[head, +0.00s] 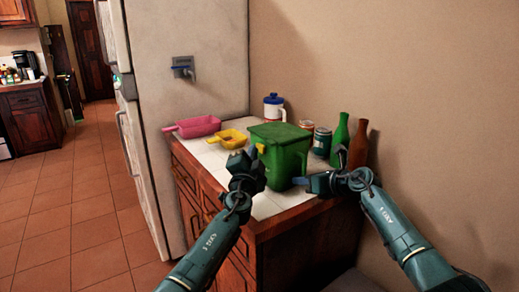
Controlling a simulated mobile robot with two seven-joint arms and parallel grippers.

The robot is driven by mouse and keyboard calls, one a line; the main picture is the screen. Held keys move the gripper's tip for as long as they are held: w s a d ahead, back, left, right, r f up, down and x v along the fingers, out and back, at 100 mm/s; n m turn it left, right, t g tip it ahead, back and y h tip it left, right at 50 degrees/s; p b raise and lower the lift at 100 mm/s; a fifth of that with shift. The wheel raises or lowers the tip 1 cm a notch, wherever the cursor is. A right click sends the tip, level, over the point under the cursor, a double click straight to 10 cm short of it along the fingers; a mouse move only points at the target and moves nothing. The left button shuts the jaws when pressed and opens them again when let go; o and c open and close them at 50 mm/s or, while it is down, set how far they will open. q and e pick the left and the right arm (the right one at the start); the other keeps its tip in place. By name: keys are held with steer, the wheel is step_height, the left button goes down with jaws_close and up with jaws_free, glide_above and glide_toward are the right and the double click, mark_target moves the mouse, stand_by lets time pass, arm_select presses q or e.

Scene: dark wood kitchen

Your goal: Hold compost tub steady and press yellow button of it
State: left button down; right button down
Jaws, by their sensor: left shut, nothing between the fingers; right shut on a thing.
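The green compost tub (290,158) stands upright on the white counter top, with its green lid closed. Its yellow button (260,148) shows on the upper part of the side facing me. My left gripper (250,156) is shut and empty at the tub's left front, with its fingertips close to the yellow button. I cannot tell whether they touch it. My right gripper (304,182) is shut on the tub at its lower right side. The exact contact is hard to make out.
A pink scoop (199,127) and a yellow scoop (231,138) lie left of the tub. A white and blue jug (274,108), jars (322,142), a green bottle (341,134) and a brown bottle (358,145) stand behind and right. The fridge (185,100) bounds the left side.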

arm_select(q)
steer(key=shift+w+d, duration=0.35)
steer(key=shift+d, duration=0.15)
arm_select(e)
steer(key=shift+s+a+f, duration=0.1)
steer(key=shift+f, duration=0.25)
stand_by(0.5)
arm_select(q)
steer(key=shift+f, duration=0.1)
steer(key=shift+s+a, duration=0.65)
steer(key=shift+a, duration=0.15)
arm_select(e)
steer(key=shift+r, duration=0.1)
arm_select(q)
steer(key=s+a, duration=0.1)
steer(key=a, duration=0.1)
steer(key=s+a, duration=0.2)
stand_by(0.7)
arm_select(e)
steer(key=c, duration=1.3)
jaws_free()
steer(key=shift+r, duration=0.15)
